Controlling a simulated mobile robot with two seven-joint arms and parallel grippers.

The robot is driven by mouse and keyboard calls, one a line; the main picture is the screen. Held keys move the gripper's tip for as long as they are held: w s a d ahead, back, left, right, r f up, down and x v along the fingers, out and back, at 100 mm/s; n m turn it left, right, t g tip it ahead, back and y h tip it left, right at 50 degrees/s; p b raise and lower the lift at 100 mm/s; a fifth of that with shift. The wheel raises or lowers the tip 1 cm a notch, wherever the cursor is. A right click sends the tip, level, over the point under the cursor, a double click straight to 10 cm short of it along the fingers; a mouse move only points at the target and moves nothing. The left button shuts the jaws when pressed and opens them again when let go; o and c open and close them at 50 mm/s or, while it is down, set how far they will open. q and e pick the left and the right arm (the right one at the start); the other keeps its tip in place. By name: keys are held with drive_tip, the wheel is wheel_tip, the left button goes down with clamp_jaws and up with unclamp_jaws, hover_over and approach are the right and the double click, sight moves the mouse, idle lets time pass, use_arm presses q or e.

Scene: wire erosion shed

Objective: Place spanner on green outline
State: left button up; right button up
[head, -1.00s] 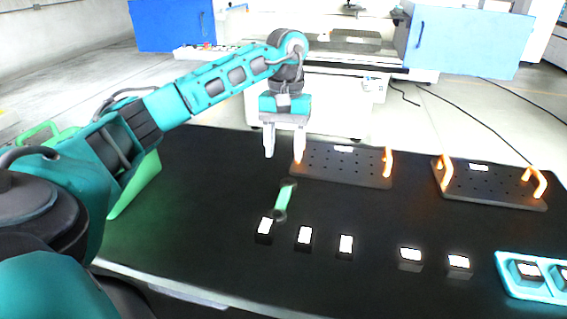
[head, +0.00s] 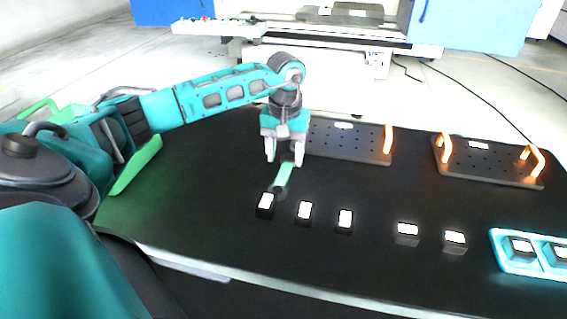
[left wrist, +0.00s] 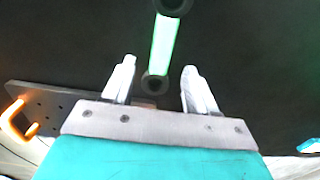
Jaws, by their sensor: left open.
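The spanner (head: 284,175), with a pale green handle and dark ring-like ends, lies flat on the black table left of centre in the head view. My left gripper (head: 284,161) points down just above its far end, open and empty. In the left wrist view the spanner (left wrist: 163,45) runs lengthwise between the two spread white fingers (left wrist: 159,67), and its near ring lies close to the fingertips. No contact with the fingers shows. I cannot make out a separate green outline in these views. My right gripper is not in view.
Several small black blocks with white tops, such as one by the spanner (head: 265,204), stand in a row near it. Two dark perforated plates (head: 350,145) (head: 490,165) have orange handles. A teal tray (head: 515,266) is at right, a green container (head: 133,168) at left.

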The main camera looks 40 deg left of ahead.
sight(285, 168)
use_arm(q)
wheel_tip(285, 168, down, 3)
drive_tip(key=shift+w+f, duration=0.1)
drive_tip(key=shift+f, duration=0.05)
clamp_jaws()
idle(0.5)
